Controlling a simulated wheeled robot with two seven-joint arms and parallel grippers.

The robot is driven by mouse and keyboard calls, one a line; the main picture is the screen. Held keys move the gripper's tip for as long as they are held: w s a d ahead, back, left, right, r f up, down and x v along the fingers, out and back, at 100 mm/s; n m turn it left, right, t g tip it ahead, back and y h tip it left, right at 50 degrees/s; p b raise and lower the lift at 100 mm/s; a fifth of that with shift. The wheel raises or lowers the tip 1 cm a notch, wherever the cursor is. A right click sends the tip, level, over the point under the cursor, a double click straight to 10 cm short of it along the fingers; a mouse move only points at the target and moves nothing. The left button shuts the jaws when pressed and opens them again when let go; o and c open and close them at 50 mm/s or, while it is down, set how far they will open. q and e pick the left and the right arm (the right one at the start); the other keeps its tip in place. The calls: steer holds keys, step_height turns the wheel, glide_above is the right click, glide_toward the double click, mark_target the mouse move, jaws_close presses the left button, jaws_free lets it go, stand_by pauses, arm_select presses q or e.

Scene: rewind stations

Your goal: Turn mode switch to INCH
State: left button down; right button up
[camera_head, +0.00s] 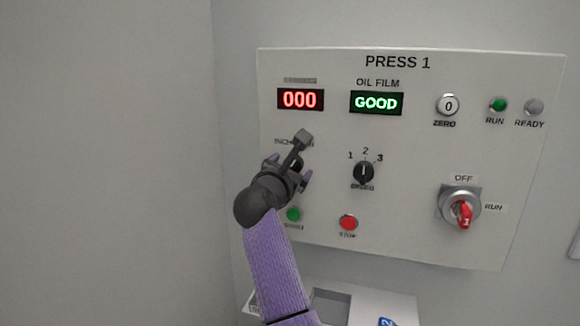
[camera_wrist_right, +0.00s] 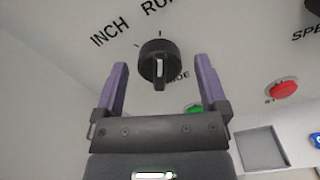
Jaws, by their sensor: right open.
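The mode switch (camera_wrist_right: 158,50) is a black round knob with a white line, on the panel in the right wrist view. INCH (camera_wrist_right: 109,33) is printed up and left of it, and RUN (camera_wrist_right: 158,4) above it. Its white line runs about up and down in the picture, nearer the RUN tick than the INCH tick. My right gripper (camera_wrist_right: 160,66) is open, with one purple finger to each side of the knob and visible gaps. In the head view my right gripper (camera_head: 289,169) covers most of the switch. My left gripper is not in view.
The PRESS 1 panel (camera_head: 420,130) has a speed knob (camera_head: 363,172) right of my gripper. A green start button (camera_head: 293,214) and a red stop button (camera_head: 348,222) are below. A red-handled switch (camera_head: 463,212) is at lower right. A tray (camera_head: 331,304) is beneath.

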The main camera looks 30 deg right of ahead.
jaws_close()
stand_by(0.3)
steer(key=shift+s+n+p, duration=0.1)
steer(key=shift+n+p, duration=5.65)
steer(key=shift+n, duration=0.25)
